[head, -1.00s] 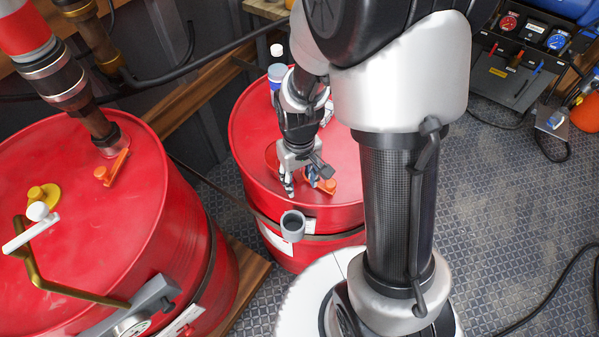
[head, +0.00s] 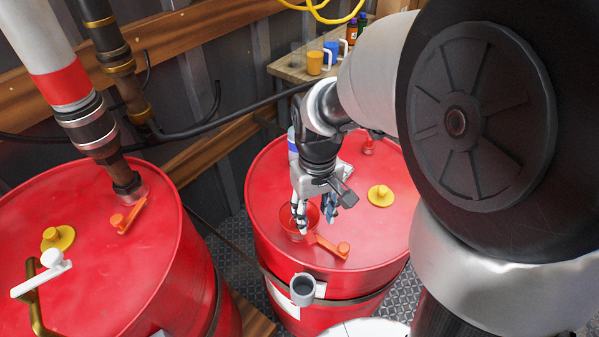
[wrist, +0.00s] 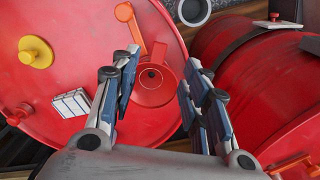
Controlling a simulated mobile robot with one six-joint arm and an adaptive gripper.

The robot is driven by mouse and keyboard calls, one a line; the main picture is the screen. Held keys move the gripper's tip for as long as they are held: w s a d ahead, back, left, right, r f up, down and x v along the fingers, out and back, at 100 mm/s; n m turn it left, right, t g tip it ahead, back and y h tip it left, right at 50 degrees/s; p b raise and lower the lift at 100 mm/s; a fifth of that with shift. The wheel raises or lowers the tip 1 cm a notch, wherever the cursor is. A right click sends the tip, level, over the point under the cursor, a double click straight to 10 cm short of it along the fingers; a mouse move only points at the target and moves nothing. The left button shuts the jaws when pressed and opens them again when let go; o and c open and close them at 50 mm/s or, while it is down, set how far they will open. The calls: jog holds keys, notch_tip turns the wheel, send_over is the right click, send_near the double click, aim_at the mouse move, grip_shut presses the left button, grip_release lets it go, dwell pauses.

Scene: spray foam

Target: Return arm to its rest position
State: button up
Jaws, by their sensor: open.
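My gripper (head: 315,212) is open and empty above the red drum (head: 275,185) on the right in the head view. My upper arm fills the right of the head view and hides part of the drum.
A second red drum (head: 75,245) with a pipe stands at left. A wooden shelf (head: 290,70) with mugs is behind.

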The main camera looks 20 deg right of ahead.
jog(key=shift+r, duration=0.1)
jog(key=s+r+m+t, duration=0.1)
jog(key=s+r+t, duration=0.3)
jog(key=s+r, duration=0.7)
jog(key=shift+s+a+r+t, duration=0.15)
jog(key=shift+s+a+t, duration=0.25)
jog(key=shift+s, duration=0.75)
